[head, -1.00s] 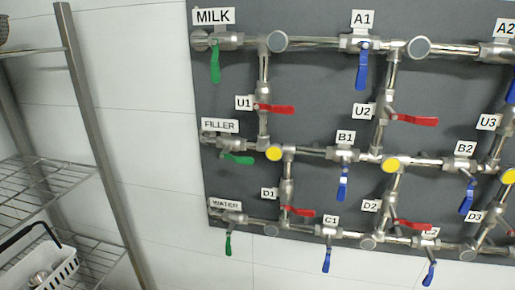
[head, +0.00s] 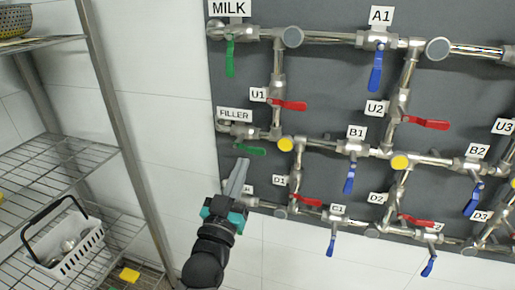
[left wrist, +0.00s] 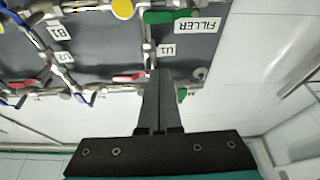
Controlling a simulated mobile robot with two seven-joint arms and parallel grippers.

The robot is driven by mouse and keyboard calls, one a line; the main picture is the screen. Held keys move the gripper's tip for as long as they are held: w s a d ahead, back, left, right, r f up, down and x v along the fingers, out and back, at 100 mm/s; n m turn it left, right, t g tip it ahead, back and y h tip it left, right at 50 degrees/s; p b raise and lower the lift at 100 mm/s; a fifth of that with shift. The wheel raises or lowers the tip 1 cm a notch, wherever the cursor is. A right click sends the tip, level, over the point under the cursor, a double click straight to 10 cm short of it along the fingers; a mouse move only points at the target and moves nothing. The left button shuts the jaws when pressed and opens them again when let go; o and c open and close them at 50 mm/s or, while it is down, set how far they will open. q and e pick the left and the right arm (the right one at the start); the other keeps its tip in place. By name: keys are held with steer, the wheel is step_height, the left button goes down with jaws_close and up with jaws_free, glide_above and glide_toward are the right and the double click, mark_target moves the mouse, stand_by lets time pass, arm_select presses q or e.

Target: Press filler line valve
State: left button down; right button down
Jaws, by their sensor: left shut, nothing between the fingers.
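The filler line valve has a green handle (head: 236,150) below the FILLER label (head: 235,115) on the dark pipe panel. The handle lies nearly level, pointing right and slightly down. In the left wrist view the green handle (left wrist: 172,16) is at the top beside the upside-down FILLER label (left wrist: 198,24). My left gripper (head: 241,162) is shut and empty, pointing up, with its tips just below the handle in the head view. I cannot tell whether they touch; in the left wrist view the tips (left wrist: 160,72) appear apart from it. My right gripper is out of view.
The green MILK handle (head: 230,58) hangs down above, and the red U1 handle (head: 289,105) is to the right. My left gripper hides the WATER valve. A wire shelf (head: 60,160) with a white basket (head: 82,256) stands at left.

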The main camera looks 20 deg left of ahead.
arm_select(q)
steer(key=shift+w, duration=0.1)
step_height(320, 180, up, 3)
steer(key=p, duration=0.1)
glide_above(254, 151)
steer(key=s, duration=0.3)
steer(key=shift+w+d+f, duration=0.1)
steer(key=shift+w+f, duration=0.05)
steer(key=shift+f, duration=0.5)
steer(key=shift+w+d+f, duration=0.1)
steer(key=shift+w+f, duration=0.1)
steer(key=shift+f, duration=0.45)
steer(key=shift+w+d+f, duration=0.1)
steer(key=shift+w+f, duration=0.05)
steer(key=shift+f, duration=0.5)
